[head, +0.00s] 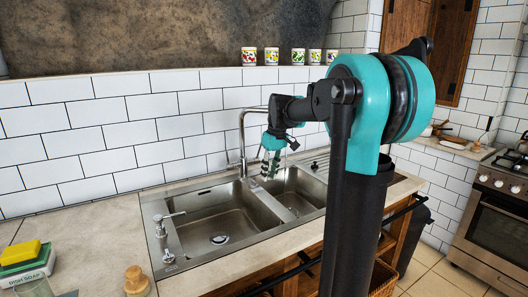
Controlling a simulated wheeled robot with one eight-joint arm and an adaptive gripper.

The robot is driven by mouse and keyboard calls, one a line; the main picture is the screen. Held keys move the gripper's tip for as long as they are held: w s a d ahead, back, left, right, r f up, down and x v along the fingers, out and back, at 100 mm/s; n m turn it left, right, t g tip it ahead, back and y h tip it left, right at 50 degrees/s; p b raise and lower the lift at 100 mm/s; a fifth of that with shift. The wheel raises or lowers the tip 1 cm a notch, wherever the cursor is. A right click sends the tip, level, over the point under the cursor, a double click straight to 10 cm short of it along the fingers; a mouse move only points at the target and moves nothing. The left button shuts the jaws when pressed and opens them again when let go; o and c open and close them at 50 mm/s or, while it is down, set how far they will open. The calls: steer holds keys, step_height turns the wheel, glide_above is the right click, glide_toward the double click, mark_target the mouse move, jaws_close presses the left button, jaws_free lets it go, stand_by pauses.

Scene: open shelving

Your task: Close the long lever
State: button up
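A silver fitting with a long lever (174,215) stands on the left rim of the steel sink (150,205); the lever points right, toward the basin. A shorter knob (168,257) sits on the same rim, nearer me. The tall faucet (242,140) rises behind the sink. My gripper (267,175) hangs above the middle of the sink, right of the faucet's upright, well apart from the long lever. It is small in view, and I cannot tell how far its fingers are spread. I see nothing clearly held.
My teal and black arm covers part of the sink's right side. A sponge and soap box (25,260), a glass (33,286) and a wooden-handled item (136,281) stand at the front left. Mugs (271,56) line the ledge. The counter left of the sink is mostly clear.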

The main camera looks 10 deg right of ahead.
steer(key=w+m, duration=0.1)
steer(key=m, duration=0.1)
steer(key=w+f+m+t+y, duration=0.1)
steer(key=w+m, duration=0.1)
steer(key=m, duration=0.1)
steer(key=w+m+y, duration=0.1)
steer(key=w+m, duration=0.1)
steer(key=m, duration=0.1)
steer(key=shift+w+a+f+t, duration=0.1)
steer(key=shift+a+f+t, duration=0.05)
steer(key=shift+f+t, duration=0.25)
jaws_close()
steer(key=w+d+r+m+t+y, duration=0.15)
steer(key=w+d+m+t, duration=0.35)
steer(key=m, duration=0.9)
steer(key=w+d+r+m+t+y, duration=0.15)
steer(key=w+d+m+t, duration=0.3)
steer(key=w+m, duration=0.6)
steer(key=w+a+f+m, duration=0.2)
steer(key=w+a+m, duration=0.1)
steer(key=w+a, duration=0.3)
steer(key=shift+w+f, duration=0.25)
steer(key=shift+w, duration=0.95)
